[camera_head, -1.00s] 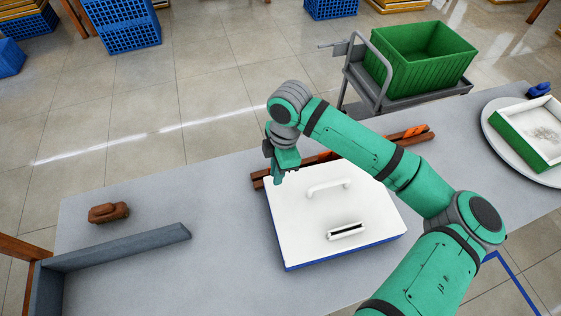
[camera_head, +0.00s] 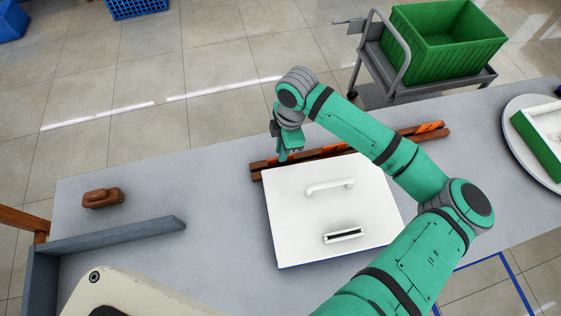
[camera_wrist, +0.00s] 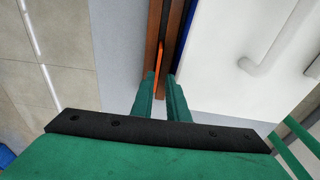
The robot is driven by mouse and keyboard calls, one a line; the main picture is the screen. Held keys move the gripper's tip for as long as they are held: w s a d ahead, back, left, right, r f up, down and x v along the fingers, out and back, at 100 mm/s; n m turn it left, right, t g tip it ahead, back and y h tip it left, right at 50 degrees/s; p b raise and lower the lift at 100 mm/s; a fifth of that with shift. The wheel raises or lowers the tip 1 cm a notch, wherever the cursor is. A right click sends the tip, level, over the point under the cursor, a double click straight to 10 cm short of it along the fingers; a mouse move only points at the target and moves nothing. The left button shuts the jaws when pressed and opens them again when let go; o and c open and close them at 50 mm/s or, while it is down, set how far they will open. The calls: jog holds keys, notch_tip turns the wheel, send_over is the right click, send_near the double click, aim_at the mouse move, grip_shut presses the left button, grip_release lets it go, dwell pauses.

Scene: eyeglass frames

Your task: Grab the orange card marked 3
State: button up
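A long brown wooden rack (camera_head: 258,172) lies behind the white box, with orange cards standing in its slot. One orange card (camera_head: 427,128) shows near the right end, and more orange shows along the middle. No number is legible, so I cannot tell which card is marked 3. My green gripper (camera_head: 284,158) points down over the left part of the rack. In the wrist view, my gripper (camera_wrist: 161,75) is open, with a gap between its fingers. The edge of an orange card (camera_wrist: 160,58) lies just ahead of and partly between the fingertips. Contact cannot be told.
A white box with a handle (camera_head: 290,235) stands directly in front of the rack. A brown block-like object (camera_head: 102,198) and a grey ledge (camera_head: 120,237) are at left. A round white plate with a green-sided tray (camera_head: 535,145) is at right.

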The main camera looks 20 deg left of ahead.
jog(key=f, duration=0.5)
jog(key=shift+a, duration=0.3)
jog(key=shift+w+f, duration=0.1)
jog(key=shift+f, duration=0.05)
jog(key=shift+f, duration=0.15)
dwell(0.3)
jog(key=shift+c, duration=0.6)
grip_shut()
jog(key=shift+a, duration=0.1)
notch_tip(320, 180, up, 10)
jog(key=shift+r, duration=0.2)
